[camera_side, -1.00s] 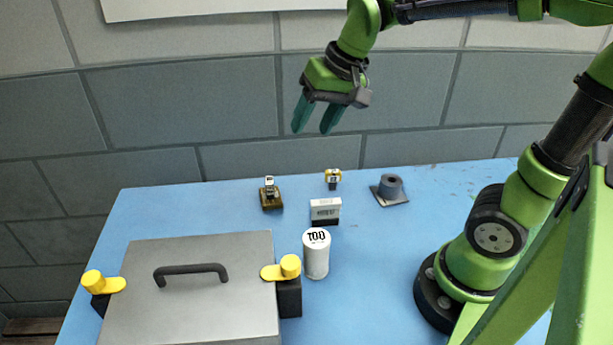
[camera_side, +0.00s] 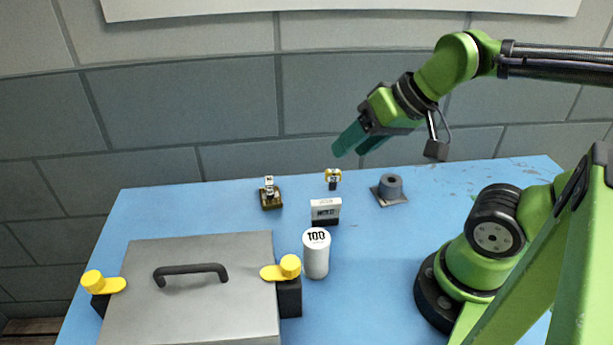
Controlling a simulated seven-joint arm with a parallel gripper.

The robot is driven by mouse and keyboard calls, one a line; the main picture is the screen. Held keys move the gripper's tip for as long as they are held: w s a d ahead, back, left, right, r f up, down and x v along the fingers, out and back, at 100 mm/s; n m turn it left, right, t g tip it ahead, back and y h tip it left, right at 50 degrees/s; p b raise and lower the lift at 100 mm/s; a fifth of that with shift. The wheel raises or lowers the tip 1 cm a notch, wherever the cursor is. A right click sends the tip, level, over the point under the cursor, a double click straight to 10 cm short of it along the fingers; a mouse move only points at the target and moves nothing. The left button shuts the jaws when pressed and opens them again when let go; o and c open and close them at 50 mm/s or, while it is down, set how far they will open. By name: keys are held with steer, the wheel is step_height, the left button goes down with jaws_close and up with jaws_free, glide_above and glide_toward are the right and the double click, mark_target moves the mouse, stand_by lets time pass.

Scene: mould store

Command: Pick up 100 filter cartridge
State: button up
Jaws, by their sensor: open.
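The 100 filter cartridge (camera_side: 316,258) is a white upright cylinder with "100" in black on its top. It stands on the blue table, just right of the grey lidded box. My gripper (camera_side: 350,148) is open and empty, with teal fingers pointing down and to the left. It is in the air above the back of the table, up and to the right of the cartridge and well apart from it.
The grey metal box (camera_side: 150,320) has a dark handle (camera_side: 190,273) and yellow clamps (camera_side: 283,268). The blue table (camera_side: 190,212) is clear at back left.

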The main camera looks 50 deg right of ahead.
steer(key=shift+o, duration=0.3)
steer(key=o, duration=0.6)
steer(key=shift+c, duration=0.2)
steer(key=n+g+h, duration=0.1)
steer(key=n+g, duration=0.3)
steer(key=g, duration=0.2)
glide_above(317, 238)
step_height(317, 238, down, 4)
steer(key=g+h, duration=0.1)
steer(key=f, duration=1)
steer(key=shift+w+d+f, duration=0.1)
steer(key=shift+w+f, duration=0.15)
steer(key=shift+f, duration=0.15)
steer(key=shift+s+f, duration=0.2)
steer(key=shift+f, duration=2.4)
